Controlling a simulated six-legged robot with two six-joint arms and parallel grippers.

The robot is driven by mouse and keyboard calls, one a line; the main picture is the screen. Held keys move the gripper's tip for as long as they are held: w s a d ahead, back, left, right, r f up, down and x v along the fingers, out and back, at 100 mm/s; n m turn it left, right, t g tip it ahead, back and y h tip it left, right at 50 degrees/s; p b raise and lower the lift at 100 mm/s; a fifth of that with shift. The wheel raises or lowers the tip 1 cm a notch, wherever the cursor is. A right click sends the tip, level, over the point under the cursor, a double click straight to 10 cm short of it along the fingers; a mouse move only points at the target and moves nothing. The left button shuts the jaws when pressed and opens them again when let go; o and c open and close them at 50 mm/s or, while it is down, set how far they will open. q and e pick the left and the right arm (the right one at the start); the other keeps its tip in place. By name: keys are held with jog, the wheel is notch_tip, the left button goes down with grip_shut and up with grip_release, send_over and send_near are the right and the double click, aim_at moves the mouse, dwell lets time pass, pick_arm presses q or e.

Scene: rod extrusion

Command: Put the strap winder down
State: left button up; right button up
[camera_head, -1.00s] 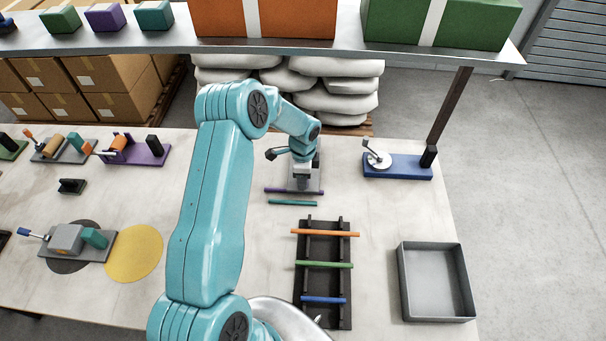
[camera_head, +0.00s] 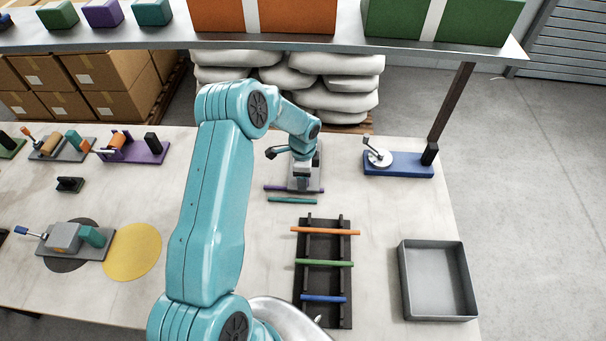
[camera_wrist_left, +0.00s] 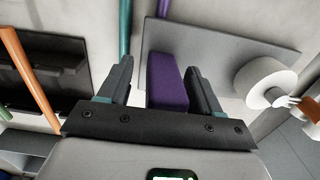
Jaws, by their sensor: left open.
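What I take to be the strap winder is a grey base plate (camera_head: 306,185) with an upright purple block (camera_wrist_left: 167,82) and a pale drum (camera_wrist_left: 262,84). It appears to lie flat on the table at the centre back, mostly hidden by my arm in the head view. My left gripper (camera_head: 303,167) is over it. My right gripper is not in view.
A purple rod (camera_head: 280,188) and a teal rod (camera_head: 293,201) lie by the plate's front edge. A black rack (camera_head: 322,281) holds orange, green and blue rods. A grey tray (camera_head: 437,315) is at right front; a blue-based crank device (camera_head: 410,171) is at right back. Bare table lies between.

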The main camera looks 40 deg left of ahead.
pick_arm(q)
jog(key=shift+w+r+p, duration=0.15)
jog(key=shift+r+p, duration=0.2)
jog(key=shift+p, duration=0.05)
notch_tip(320, 180, up, 11)
jog(key=shift+r, duration=0.1)
jog(key=shift+s+r, duration=0.2)
jog(key=shift+r, duration=0.35)
jog(key=shift+w+f, duration=0.15)
jog(key=shift+w, duration=0.05)
jog(key=shift+s, duration=0.2)
